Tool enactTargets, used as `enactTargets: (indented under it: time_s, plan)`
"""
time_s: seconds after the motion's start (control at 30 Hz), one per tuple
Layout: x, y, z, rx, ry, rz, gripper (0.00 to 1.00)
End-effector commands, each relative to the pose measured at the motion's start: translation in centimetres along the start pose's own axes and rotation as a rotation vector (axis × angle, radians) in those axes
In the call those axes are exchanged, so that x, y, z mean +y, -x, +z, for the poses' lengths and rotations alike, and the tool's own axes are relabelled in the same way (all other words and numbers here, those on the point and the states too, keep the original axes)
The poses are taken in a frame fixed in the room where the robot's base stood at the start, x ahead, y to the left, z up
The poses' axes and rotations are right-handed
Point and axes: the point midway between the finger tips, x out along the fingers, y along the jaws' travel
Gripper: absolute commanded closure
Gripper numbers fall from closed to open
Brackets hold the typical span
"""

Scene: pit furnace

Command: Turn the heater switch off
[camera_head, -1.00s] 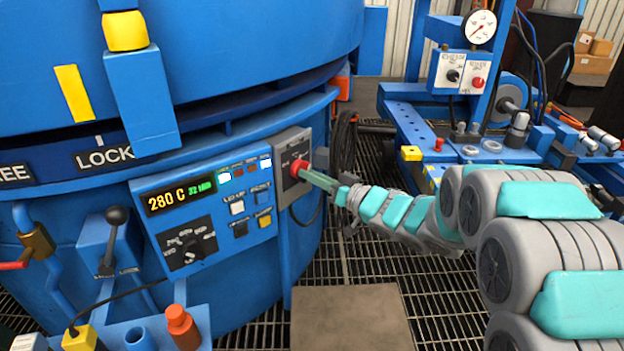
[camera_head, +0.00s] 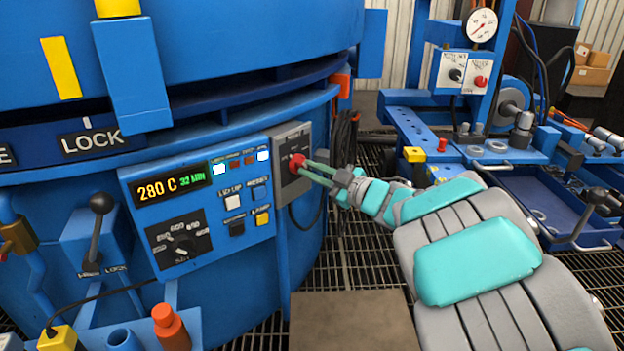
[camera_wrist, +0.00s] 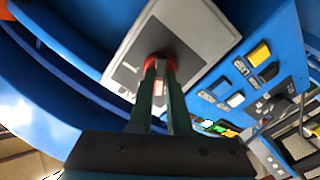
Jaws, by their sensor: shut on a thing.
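The heater switch is a red rotary knob (camera_head: 297,163) on a grey switch box (camera_head: 284,175) at the right end of the furnace's control panel. My gripper (camera_head: 306,168) reaches it from the right, its two green fingers shut on the red knob. In the wrist view the fingertips (camera_wrist: 159,75) lie on either side of the red knob (camera_wrist: 157,59), against the grey box (camera_wrist: 190,32). The fingers cover much of the knob, and I cannot read the markings beside it.
The blue control panel (camera_head: 205,190) shows 280 C and 32 MIN, with a dial and several buttons. A lock lever (camera_head: 100,204) stands to its left. A blue workbench (camera_head: 415,125) with a gauge is at the right. A brown mat (camera_head: 350,320) lies on the grating.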

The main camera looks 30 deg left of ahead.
Motion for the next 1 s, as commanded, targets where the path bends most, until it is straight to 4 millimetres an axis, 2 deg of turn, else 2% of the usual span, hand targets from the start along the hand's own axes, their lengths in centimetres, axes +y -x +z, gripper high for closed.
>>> enactTargets:
  time_s: [0.4, 1.0]
  plan:
    - [-0.06, 0.02, 0.09, -0.001, 0.251, 0.000, 1.00]
    - [-0.02, 0.01, 0.00, -0.001, 0.311, -0.001, 1.00]
